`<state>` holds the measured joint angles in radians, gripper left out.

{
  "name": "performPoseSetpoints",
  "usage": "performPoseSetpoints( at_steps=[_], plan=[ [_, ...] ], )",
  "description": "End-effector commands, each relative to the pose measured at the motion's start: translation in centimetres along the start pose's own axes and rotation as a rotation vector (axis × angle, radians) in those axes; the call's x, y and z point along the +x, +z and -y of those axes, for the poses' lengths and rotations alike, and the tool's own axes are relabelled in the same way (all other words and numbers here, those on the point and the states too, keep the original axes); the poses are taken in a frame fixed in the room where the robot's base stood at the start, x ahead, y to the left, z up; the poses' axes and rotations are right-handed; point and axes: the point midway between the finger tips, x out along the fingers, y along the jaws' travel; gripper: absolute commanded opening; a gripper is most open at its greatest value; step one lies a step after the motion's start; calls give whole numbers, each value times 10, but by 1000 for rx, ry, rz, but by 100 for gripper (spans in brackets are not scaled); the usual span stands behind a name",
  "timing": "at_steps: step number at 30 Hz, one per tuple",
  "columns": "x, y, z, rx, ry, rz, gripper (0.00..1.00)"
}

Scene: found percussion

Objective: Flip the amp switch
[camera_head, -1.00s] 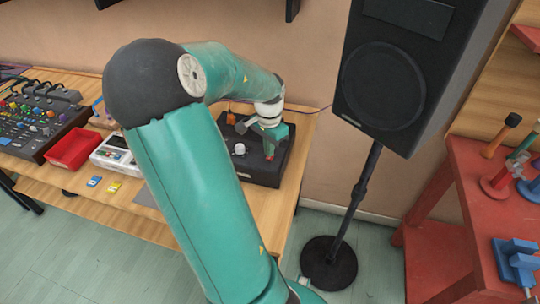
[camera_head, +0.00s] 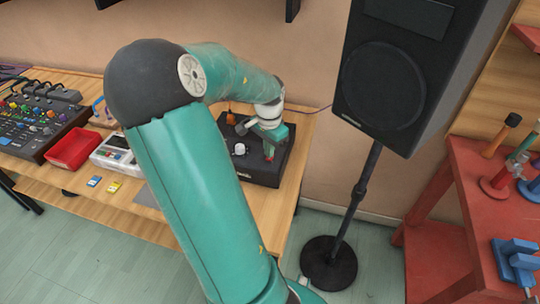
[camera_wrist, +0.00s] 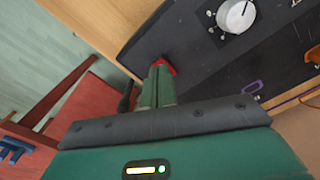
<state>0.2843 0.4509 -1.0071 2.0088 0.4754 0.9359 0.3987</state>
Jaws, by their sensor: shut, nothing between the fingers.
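The amp is a black box (camera_head: 262,178) at the right end of the wooden table, with a white knob (camera_head: 239,149) on top. The knob also shows large in the wrist view (camera_wrist: 236,16). A red switch (camera_wrist: 165,66) sits on the black panel, right at my fingertips in the wrist view. My gripper (camera_head: 270,146) points down over the right part of the amp. In the wrist view my gripper (camera_wrist: 158,80) is shut, with its fingers together and nothing between them. The fingers partly hide the switch, so its position and whether they touch it cannot be told.
A mixer (camera_head: 35,122), a red tray (camera_head: 73,148) and a white device (camera_head: 113,153) stand on the table to the left. A black speaker (camera_head: 400,70) on a stand is right of the table. A red shelf (camera_head: 455,190) stands at far right.

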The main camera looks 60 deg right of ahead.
Motion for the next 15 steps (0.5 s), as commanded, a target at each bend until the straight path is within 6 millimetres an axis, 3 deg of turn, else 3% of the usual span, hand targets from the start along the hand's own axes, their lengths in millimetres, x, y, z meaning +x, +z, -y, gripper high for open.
performPoseSetpoints(
  at_steps=[15],
  plan=[
    [7, 0, 0, 0, 1, 1, 0]
  ],
)
